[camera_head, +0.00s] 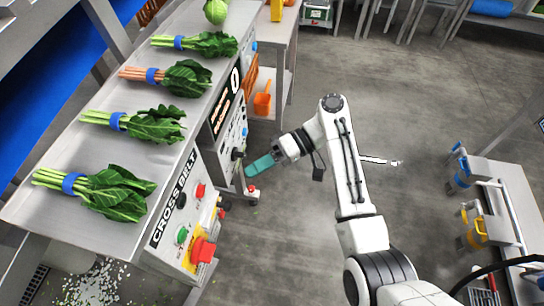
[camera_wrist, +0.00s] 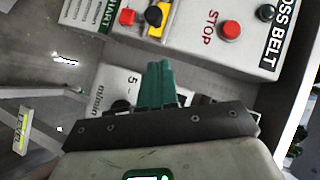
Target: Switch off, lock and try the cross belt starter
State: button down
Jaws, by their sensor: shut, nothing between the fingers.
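The CROSS BELT starter (camera_head: 188,218) is a grey panel on the front side of the greens table. In the wrist view I see the red STOP button (camera_wrist: 230,32), a black button (camera_wrist: 265,12), another red part (camera_wrist: 127,17) and a yellow-and-black part (camera_wrist: 158,18). My teal gripper (camera_head: 260,166) is shut and empty, above the starter in the head view, apart from its buttons. Its fingers (camera_wrist: 158,82) point toward the panels.
Another control panel (camera_head: 230,135) with knobs is beyond the starter, close to my gripper. A bench (camera_head: 510,205) at right bears blue (camera_head: 462,172) and yellow (camera_head: 475,232) padlock-like things. Bunches of greens (camera_head: 100,190) lie on the table. Grey floor between is open.

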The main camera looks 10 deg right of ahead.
jog(key=s+a+f+p, duration=0.1)
jog(key=s+a+f, duration=0.1)
jog(key=s+a, duration=0.2)
jog(key=shift+a+f, duration=0.25)
jog(key=shift+f, duration=0.15)
jog(key=shift+s, duration=0.1)
jog(key=s+p, duration=0.1)
jog(key=s+a+p, duration=0.1)
jog(key=s+p, duration=0.1)
jog(key=s, duration=0.1)
jog(key=shift+s+a, duration=0.1)
jog(key=shift+a, duration=0.15)
jog(key=shift+p, duration=0.3)
